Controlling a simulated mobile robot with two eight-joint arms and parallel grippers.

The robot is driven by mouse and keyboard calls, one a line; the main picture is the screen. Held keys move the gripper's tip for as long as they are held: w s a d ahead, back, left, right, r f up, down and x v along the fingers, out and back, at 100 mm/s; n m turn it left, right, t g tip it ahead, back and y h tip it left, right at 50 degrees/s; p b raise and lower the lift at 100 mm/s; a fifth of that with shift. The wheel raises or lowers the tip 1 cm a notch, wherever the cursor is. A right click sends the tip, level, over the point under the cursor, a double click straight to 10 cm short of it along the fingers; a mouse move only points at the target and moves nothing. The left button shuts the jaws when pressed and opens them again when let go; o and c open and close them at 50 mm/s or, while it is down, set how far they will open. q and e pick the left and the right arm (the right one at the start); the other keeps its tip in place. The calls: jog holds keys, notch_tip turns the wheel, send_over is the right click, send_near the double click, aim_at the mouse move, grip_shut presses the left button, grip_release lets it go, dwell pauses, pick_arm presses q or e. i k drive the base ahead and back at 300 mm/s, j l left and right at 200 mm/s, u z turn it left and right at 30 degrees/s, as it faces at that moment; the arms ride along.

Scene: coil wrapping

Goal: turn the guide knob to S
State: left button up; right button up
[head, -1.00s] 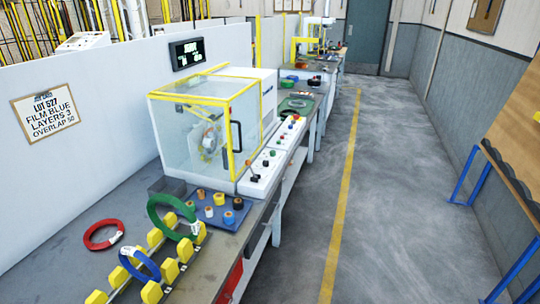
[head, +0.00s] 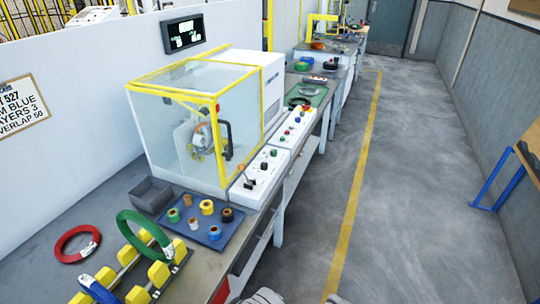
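A white control panel (head: 260,178) runs along the bench in front of the clear-walled machine (head: 203,120) with the yellow frame. Small dark knobs and a black lever show on its near part. The lettering is too small to read, so I cannot tell which knob is the guide knob or where it points. Neither gripper shows clearly. Only a grey piece, which I take to be part of my own arm, shows at the bottom edge.
A blue tray (head: 181,236) with several tape rolls lies before the machine. A green coil (head: 122,228) stands on a rack with yellow blocks, and a red coil (head: 64,254) lies beside it. The floor (head: 320,215) to the right is clear.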

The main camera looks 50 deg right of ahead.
aim_at(264, 164)
jog(key=i+l, duration=0.1)
jog(key=l, duration=0.4)
jog(key=i+l, duration=0.15)
jog(key=l, duration=0.3)
jog(key=i+l, duration=0.1)
jog(key=l, duration=0.4)
jog(key=i+l, duration=0.1)
jog(key=l, duration=0.35)
jog(key=i+l, duration=0.15)
jog(key=l, duration=0.35)
jog(key=i+l, duration=0.1)
jog(key=l, duration=0.35)
